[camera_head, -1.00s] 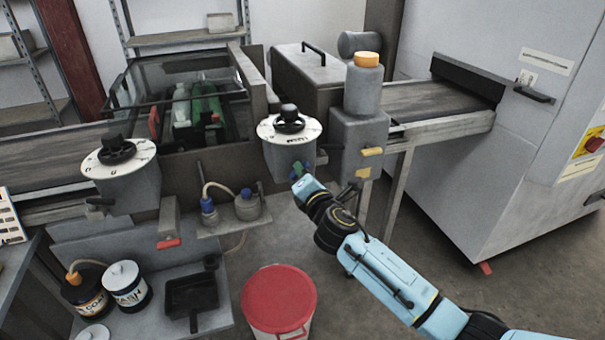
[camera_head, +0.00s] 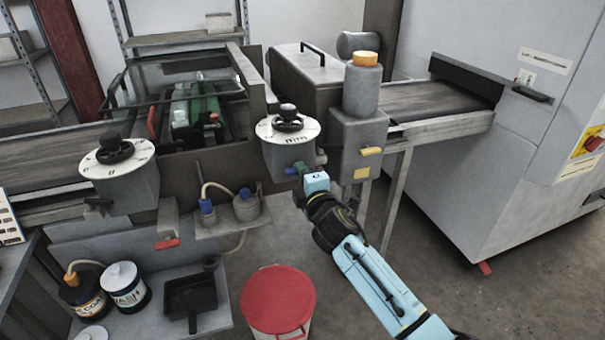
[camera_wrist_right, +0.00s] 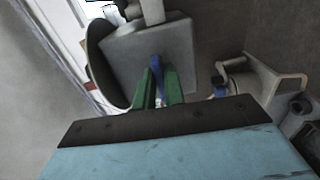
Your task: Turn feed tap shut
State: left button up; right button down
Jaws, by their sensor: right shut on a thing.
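The feed tap is a small blue lever (camera_head: 291,171) on the front of the grey housing below the right-hand white dial. In the right wrist view the blue lever (camera_wrist_right: 157,70) stands between two green fingers, against the grey block. My right gripper (camera_head: 300,168) is shut on this lever, its arm reaching up from the lower right. The same gripper shows in the right wrist view (camera_wrist_right: 160,88), a finger on each side of the lever. The fingers hide part of the lever. My left gripper is not in view.
The right dial (camera_head: 288,128) sits just above the tap. A grey pump block with an orange cap (camera_head: 365,59) stands close on the right. A small pot with a blue fitting (camera_head: 246,205) is at lower left. A red-lidded bucket (camera_head: 278,300) stands on the floor below.

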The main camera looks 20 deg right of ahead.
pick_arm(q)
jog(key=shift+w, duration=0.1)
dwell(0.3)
pick_arm(e)
jog(key=c, duration=1.5)
grip_release()
jog(key=shift+s, duration=0.1)
